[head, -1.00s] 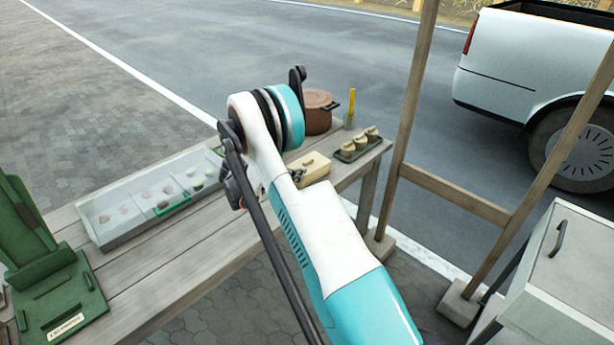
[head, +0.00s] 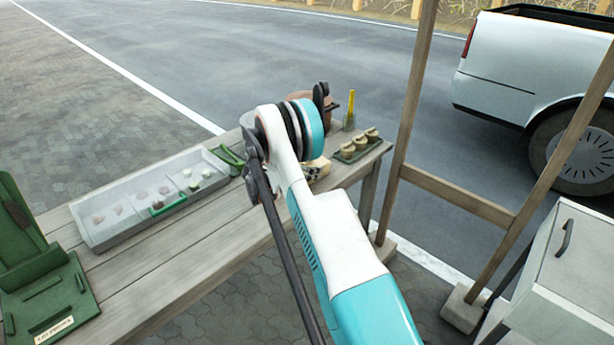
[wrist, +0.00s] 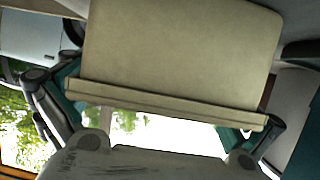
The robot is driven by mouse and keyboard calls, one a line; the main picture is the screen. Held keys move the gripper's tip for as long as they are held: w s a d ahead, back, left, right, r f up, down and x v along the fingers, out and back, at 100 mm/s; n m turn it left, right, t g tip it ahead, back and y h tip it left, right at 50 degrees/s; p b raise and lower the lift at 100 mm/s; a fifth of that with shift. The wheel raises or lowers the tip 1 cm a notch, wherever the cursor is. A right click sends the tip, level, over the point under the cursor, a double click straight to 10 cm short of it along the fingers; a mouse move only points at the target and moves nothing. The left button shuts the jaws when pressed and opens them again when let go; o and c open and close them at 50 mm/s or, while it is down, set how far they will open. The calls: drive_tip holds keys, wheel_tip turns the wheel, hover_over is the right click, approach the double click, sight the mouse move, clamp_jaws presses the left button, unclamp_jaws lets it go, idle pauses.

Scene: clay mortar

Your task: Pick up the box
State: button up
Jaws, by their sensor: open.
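The box is cream-coloured and shows in the head view (head: 318,168) on the far part of the wooden table, partly hidden behind my arm. In the wrist view a beige box (wrist: 180,50) with a ridged lower edge fills the upper middle, very close to the camera. My gripper (wrist: 155,112) is open, with one finger near the left side of the box and one near its right side. I cannot tell whether the fingers touch it. In the head view my gripper is hidden behind the arm.
A brown pot (head: 298,98) stands behind my arm, next to a jar with a yellow tool (head: 350,112). A tray of small cups (head: 358,146) lies right of the box. A divided clear tray (head: 150,200) and a green stand (head: 45,290) are left. A wooden post (head: 408,120) rises at right.

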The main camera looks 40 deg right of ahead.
drive_tip(key=shift+c, duration=0.6)
drive_tip(key=shift+a, duration=0.1)
drive_tip(key=c, duration=1)
drive_tip(key=shift+r, duration=0.15)
drive_tip(key=shift+r+p, duration=0.35)
drive_tip(key=shift+r, duration=0.2)
wheel_tip(320, 180, up, 19)
drive_tip(key=p, duration=0.5)
drive_tip(key=shift+f+p, duration=0.15)
drive_tip(key=shift+p, duration=0.2)
